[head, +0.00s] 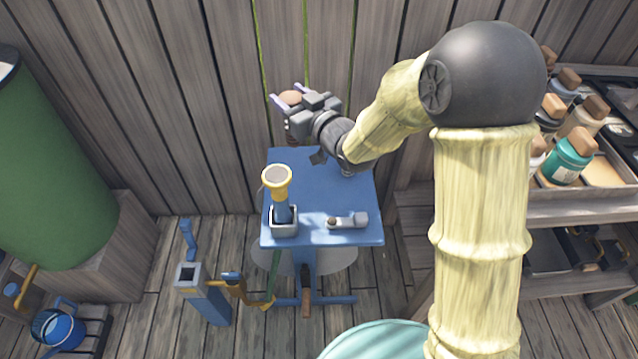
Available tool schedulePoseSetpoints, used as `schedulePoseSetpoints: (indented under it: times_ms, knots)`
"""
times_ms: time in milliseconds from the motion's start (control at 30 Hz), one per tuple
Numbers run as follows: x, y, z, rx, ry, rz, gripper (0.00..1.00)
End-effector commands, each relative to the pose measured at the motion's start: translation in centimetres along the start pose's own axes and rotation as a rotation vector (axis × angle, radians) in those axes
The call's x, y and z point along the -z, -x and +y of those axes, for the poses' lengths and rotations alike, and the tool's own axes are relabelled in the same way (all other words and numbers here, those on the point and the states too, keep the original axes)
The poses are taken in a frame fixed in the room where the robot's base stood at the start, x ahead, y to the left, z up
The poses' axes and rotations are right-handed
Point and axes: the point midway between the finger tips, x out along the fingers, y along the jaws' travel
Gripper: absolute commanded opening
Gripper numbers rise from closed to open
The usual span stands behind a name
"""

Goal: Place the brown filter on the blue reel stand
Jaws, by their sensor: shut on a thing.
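My gripper (289,97) is above the back left edge of a blue table-like stand (325,185), near the plank wall. The blue stand has a flat square top on a post with feet. Its back right part is partly hidden by my arm. I cannot tell for sure whether this is the blue reel stand or whether that is the low blue post (207,300) on the floor at its left.
On the blue top, a square holder (284,221) bears an upright blue tube with a yellow rim (276,178). A grey fitting (348,221) lies to its right. The top's middle is clear. A shelf (560,207) with bottles stands right, a green tank (48,165) left.

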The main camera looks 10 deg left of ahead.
Motion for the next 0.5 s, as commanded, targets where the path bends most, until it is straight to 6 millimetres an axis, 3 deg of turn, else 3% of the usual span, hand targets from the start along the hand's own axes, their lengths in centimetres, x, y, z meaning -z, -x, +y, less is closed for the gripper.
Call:
schedulePoseSetpoints:
  times_ms: [33, 100, 500]
  knots:
    - [-2.1, 0.0, -0.1, 0.0, 0.0, -0.002, 0.12]
    - [-3.0, 0.0, -0.1, 0.0, 0.001, 0.0, 0.12]
    - [-3.3, 0.1, 0.0, -0.001, 0.002, 0.001, 0.12]
